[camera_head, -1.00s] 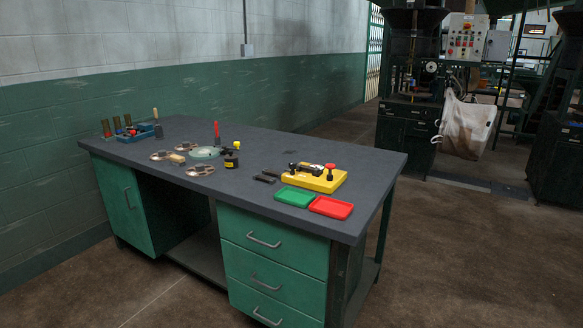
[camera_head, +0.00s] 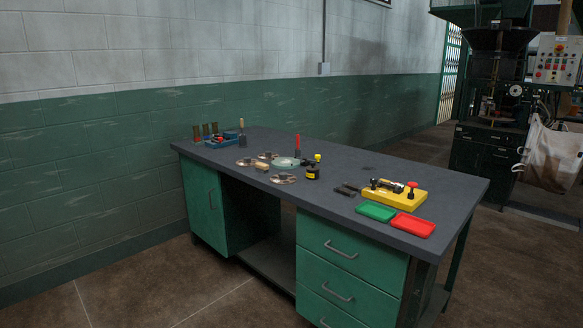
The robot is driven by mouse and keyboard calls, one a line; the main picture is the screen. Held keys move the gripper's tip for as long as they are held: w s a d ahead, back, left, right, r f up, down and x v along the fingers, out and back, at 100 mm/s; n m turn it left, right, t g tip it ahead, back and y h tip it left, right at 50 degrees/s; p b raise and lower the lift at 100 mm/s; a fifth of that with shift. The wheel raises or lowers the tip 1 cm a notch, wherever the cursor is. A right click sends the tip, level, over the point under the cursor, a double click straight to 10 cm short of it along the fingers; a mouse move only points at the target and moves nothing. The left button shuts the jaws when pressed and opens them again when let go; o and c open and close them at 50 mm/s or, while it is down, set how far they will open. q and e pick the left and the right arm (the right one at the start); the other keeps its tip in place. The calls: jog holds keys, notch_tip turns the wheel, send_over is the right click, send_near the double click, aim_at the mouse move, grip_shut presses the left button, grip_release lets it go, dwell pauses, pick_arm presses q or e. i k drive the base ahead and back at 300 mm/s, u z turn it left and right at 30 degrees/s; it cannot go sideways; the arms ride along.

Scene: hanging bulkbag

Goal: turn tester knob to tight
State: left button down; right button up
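The tester is most likely the yellow block (camera_head: 394,196) on the right part of the grey workbench (camera_head: 345,180). It carries a dark clamp-like part on top and a red knob (camera_head: 412,185) at its right end. The knob's setting is too small to read. Neither of my grippers is in view.
A green tray (camera_head: 376,211) and a red tray (camera_head: 413,225) lie at the bench's front edge before the yellow block. Metal discs (camera_head: 284,179), a black jar (camera_head: 313,172) and a blue tool tray (camera_head: 222,139) stand further left. A white bag (camera_head: 551,155) hangs at the machine on the right.

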aim_at(373, 181)
jog(key=u, duration=1)
jog(key=i, duration=2.15)
jog(key=z, duration=0.55)
